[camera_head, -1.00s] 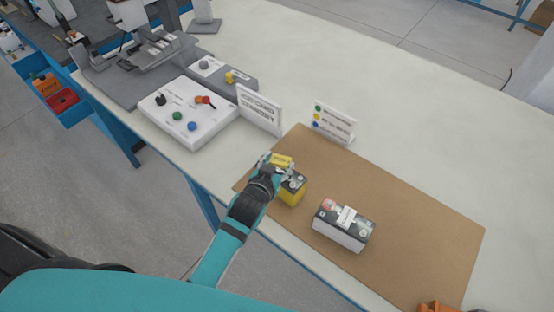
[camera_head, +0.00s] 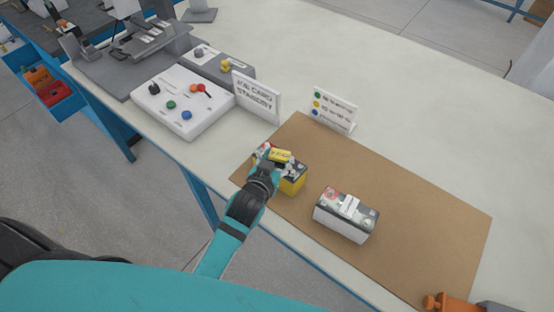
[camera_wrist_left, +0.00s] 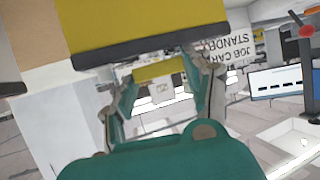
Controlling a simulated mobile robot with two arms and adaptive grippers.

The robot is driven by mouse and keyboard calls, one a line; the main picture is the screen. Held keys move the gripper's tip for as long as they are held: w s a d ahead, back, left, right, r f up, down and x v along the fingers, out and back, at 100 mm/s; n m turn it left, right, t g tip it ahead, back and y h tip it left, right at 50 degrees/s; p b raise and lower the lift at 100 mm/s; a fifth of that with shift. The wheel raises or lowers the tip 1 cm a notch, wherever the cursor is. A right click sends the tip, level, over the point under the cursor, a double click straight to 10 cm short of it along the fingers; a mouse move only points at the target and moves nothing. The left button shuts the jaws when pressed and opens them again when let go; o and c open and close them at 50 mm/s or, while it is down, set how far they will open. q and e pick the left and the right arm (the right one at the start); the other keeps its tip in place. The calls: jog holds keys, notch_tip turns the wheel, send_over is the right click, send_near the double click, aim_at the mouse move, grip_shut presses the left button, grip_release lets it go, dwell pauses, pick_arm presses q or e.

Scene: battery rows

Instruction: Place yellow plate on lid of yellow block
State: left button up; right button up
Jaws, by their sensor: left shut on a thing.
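A small yellow plate (camera_head: 280,155) is held at the tips of my left gripper (camera_head: 268,158). The yellow block (camera_head: 293,184), a battery with a dark lid, stands on the brown mat (camera_head: 405,225). The gripper and plate are over the lid and hide part of it. In the left wrist view, the plate (camera_wrist_left: 158,71) is between the fingers (camera_wrist_left: 157,84), close to the dark lid edge (camera_wrist_left: 150,47) of the yellow block (camera_wrist_left: 135,22). I cannot tell whether the plate touches the lid. My right gripper is not in view.
A white battery (camera_head: 345,216) with a dark top stands right of the yellow block. Two white signs (camera_head: 256,97) (camera_head: 332,116) stand behind it. A white box with coloured knobs (camera_head: 183,108) is at the left. An orange object (camera_head: 440,302) is at the bottom right. The mat's right part is clear.

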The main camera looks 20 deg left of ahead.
pick_arm(q)
jog(key=o, duration=0.9)
jog(key=shift+s+f+g, duration=0.15)
jog(key=shift+s+f, duration=0.05)
jog(key=shift+f, duration=0.4)
jog(key=shift+s+f+g, duration=0.15)
jog(key=shift+f, duration=0.4)
jog(key=shift+o, duration=0.2)
jog(key=shift+r, duration=0.25)
jog(key=r+b+v, duration=0.1)
jog(key=v, duration=1.1)
jog(key=shift+w, duration=0.25)
jog(key=shift+a+r, duration=0.1)
